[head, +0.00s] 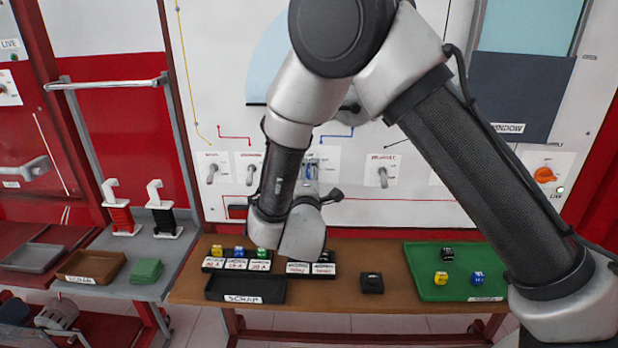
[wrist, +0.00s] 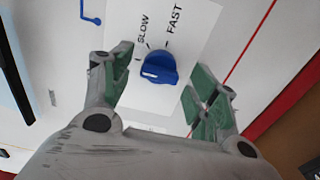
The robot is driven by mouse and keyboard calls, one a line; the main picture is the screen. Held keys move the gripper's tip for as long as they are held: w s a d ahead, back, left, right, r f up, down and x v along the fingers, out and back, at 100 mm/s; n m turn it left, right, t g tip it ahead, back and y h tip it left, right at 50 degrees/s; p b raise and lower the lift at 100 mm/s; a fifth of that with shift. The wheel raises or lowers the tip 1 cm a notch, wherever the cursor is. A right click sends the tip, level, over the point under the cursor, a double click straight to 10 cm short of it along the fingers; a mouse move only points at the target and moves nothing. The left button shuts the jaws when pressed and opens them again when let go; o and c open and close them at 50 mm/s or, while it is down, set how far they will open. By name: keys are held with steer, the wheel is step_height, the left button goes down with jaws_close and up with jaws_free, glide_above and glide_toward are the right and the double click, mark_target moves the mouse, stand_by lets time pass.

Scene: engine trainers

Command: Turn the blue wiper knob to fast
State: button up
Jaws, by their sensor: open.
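The blue wiper knob (wrist: 158,69) sits on a white plate marked SLOW and FAST in the wrist view. A pale mark on the knob faces the picture's left, away from the FAST line; its exact setting is hard to read. My gripper (wrist: 157,73) is open, with one green-padded finger on each side of the knob and visible gaps around it. I cannot tell how far the fingertips are from the plate.
Other grey switches (head: 382,174) and an orange knob (head: 545,174) are on the same panel. Below is a brown bench (head: 345,262) with a black scrap tray (head: 244,289), small coloured blocks and a green tray (head: 430,290).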

steer(key=shift+w, duration=0.2)
steer(key=c, duration=1)
